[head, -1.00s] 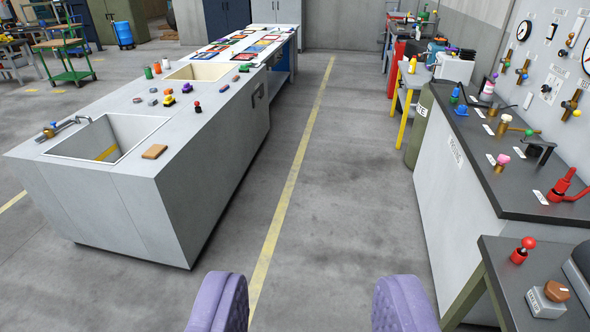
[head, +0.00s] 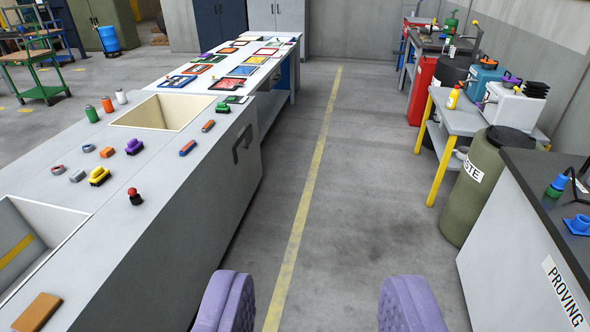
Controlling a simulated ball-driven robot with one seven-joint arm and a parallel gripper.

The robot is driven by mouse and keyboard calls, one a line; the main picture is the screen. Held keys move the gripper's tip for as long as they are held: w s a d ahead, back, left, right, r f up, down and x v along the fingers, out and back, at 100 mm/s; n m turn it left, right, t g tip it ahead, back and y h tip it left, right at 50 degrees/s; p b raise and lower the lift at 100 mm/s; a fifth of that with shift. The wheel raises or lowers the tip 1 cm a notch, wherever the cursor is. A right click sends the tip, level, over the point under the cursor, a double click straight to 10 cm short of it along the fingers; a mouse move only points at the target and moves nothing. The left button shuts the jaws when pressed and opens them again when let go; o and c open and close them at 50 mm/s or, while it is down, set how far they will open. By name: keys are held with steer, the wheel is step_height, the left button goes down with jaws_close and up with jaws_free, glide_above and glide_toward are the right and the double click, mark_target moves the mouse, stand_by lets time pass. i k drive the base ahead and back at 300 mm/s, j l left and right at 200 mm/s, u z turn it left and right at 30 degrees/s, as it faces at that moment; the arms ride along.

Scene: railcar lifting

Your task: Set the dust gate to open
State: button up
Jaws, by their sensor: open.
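My gripper (head: 316,305) shows at the bottom of the head view as two purple padded fingers, wide apart with nothing between them. Bare grey floor with a yellow line lies beyond them. I cannot pick out a dust gate in this view. Several small parts lie on the grey bench at left, among them a red-knobbed black piece (head: 135,197), a purple piece (head: 134,144) and a yellow piece (head: 99,176). None of them is near the fingers.
The long grey sink bench (head: 215,195) stands at left. The proving bench (head: 520,240) and an olive waste drum (head: 487,185) stand at right. A yellow-legged table (head: 460,118) is behind the drum. The aisle along the yellow line (head: 310,190) is clear.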

mark_target(242, 148)
steer(key=i, duration=2.85)
steer(key=i+u, duration=0.1)
steer(key=i, duration=0.45)
steer(key=i+l+u, duration=0.1)
steer(key=i, duration=0.5)
steer(key=i+l+u, duration=0.1)
steer(key=i, duration=0.45)
steer(key=i+l+u, duration=0.15)
steer(key=i, duration=0.4)
steer(key=l, duration=0.1)
